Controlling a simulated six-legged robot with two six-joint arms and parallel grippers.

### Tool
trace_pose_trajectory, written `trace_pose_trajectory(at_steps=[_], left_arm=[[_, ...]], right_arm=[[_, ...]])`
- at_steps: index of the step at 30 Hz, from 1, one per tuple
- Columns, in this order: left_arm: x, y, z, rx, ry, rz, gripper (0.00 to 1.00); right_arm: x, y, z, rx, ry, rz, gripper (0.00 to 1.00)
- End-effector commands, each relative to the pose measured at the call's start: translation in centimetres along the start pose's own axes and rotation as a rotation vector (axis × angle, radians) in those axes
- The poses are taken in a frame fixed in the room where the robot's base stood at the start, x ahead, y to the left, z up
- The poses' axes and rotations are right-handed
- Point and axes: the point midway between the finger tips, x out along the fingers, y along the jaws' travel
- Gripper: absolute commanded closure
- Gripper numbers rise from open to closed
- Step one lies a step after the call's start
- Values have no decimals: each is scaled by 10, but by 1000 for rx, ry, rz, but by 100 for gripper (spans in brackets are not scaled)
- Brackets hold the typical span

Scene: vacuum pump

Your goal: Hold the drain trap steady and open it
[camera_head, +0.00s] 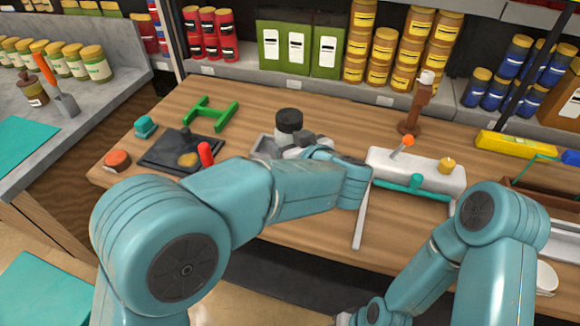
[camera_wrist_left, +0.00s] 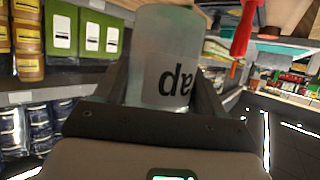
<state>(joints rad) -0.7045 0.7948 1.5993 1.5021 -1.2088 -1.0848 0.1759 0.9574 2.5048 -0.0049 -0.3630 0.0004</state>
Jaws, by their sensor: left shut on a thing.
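The drain trap (camera_head: 288,131) is a small grey cylinder with a black top, near the middle of the wooden bench. My left gripper (camera_head: 291,146) reaches it from the right and is shut on it. In the left wrist view the trap's translucent body (camera_wrist_left: 164,50) sits between the two dark fingers (camera_wrist_left: 165,95). The gripper and wrist hide part of the trap in the head view. My right arm bends down at the lower right; its fingers are not clearly visible at the bottom edge.
A black tray (camera_head: 165,152) with a red-handled tool (camera_head: 206,154) lies left of the trap, with a green frame (camera_head: 209,113) behind. A white block (camera_head: 415,172) with a teal bar stands to the right. Tins and green boxes (camera_head: 298,45) line the back shelf.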

Motion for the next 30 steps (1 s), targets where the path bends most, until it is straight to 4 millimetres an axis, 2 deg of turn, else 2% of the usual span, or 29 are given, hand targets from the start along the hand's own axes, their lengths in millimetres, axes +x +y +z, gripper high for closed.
trace_pose_trajectory(at_steps=[1,3,9,13,21,22,26,27,30], left_arm=[[-6,0,-16,-6,4,2,68],[-13,0,-32,-5,3,1,68],[-26,0,-62,-1,2,0,68],[-29,0,-70,0,1,-1,68],[-29,0,-71,1,1,-1,68],[-29,0,-71,1,1,-1,36],[-29,0,-71,1,1,-1,79],[-29,0,-71,1,1,-1,85],[-29,0,-71,1,1,-1,85]], right_arm=[[-2,-1,0,0,0,0,57],[-4,-1,0,0,0,0,57],[-7,-2,0,0,0,0,57],[-7,-3,0,0,0,0,57],[-7,-2,0,0,0,0,57],[-7,-2,0,0,0,0,57],[-7,-2,0,0,0,0,57],[-7,-2,0,0,0,0,57],[-7,-2,0,0,0,0,57]])
